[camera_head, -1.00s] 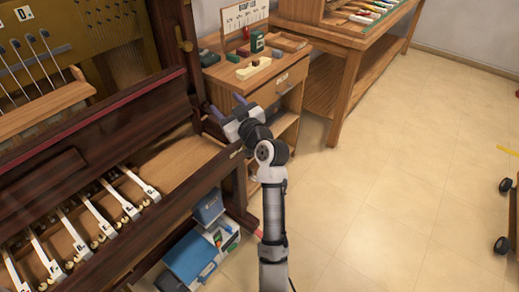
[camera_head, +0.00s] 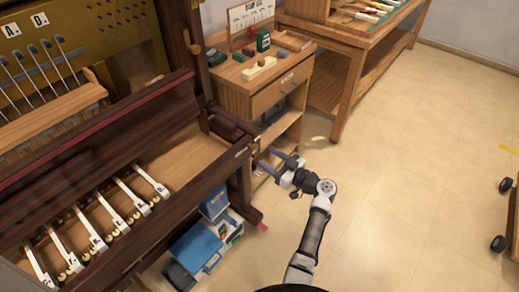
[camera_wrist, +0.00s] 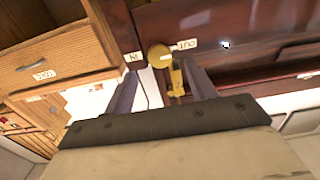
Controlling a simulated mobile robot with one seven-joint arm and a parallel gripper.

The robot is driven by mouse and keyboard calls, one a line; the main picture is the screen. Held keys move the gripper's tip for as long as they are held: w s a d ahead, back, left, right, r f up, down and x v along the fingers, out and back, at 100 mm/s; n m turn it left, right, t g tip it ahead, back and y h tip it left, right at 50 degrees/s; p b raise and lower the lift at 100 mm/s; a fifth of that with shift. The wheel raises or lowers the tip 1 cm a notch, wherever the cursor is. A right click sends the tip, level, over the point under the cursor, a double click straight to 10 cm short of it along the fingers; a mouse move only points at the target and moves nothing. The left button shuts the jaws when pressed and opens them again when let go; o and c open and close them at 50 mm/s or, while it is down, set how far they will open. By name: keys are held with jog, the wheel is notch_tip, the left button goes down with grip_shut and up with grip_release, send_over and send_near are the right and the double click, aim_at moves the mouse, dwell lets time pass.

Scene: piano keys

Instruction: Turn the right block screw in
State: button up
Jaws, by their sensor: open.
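The brass right block screw (camera_wrist: 159,55) shows in the wrist view on the dark wooden end block, with a small IN label (camera_wrist: 133,57) on its left and an OUT label (camera_wrist: 187,44) on its right. In the head view a small brass fitting (camera_head: 254,146) shows at the right end of the piano's key rail. My gripper (camera_head: 268,160) is open in front of that end, its two purple fingers pointing at it. In the wrist view the fingers (camera_wrist: 163,78) stand either side of the screw's lower part, apart from it; the exact depth gap is unclear.
A wooden cabinet (camera_head: 270,97) with tools on top stands just behind the block; its drawer shows at left in the wrist view (camera_wrist: 45,72). A blue box (camera_head: 195,247) sits under the piano.

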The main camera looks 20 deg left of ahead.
aim_at(256, 150)
jog(key=p+x, duration=0.1)
jog(key=x, duration=0.4)
jog(key=c, duration=1)
